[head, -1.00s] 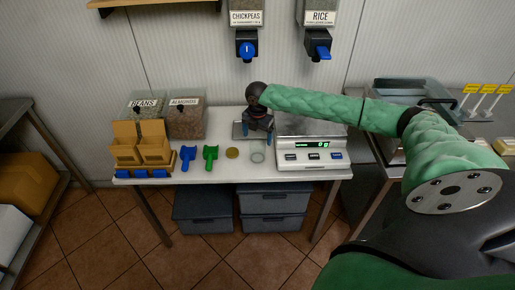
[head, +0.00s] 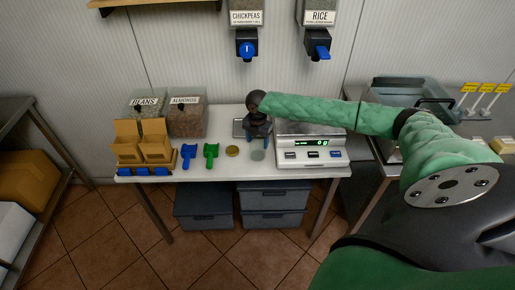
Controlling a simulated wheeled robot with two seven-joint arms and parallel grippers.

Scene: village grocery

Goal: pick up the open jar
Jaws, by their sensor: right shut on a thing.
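The open jar (head: 257,155) is a small clear glass shape near the front edge of the white table, left of the scale. It is faint and partly hidden by my right gripper. I cannot tell whether the jar touches the table. A round gold lid (head: 232,151) lies flat on the table just left of the jar. My left gripper is not in view.
The scale (head: 312,157) stands close right of the jar, under my forearm. Green (head: 211,155) and blue (head: 188,156) scoops lie left of the lid. Bins of beans (head: 146,108) and almonds (head: 186,118) stand behind. Dispensers (head: 246,45) hang above. A grey plate (head: 239,129) lies behind the gripper.

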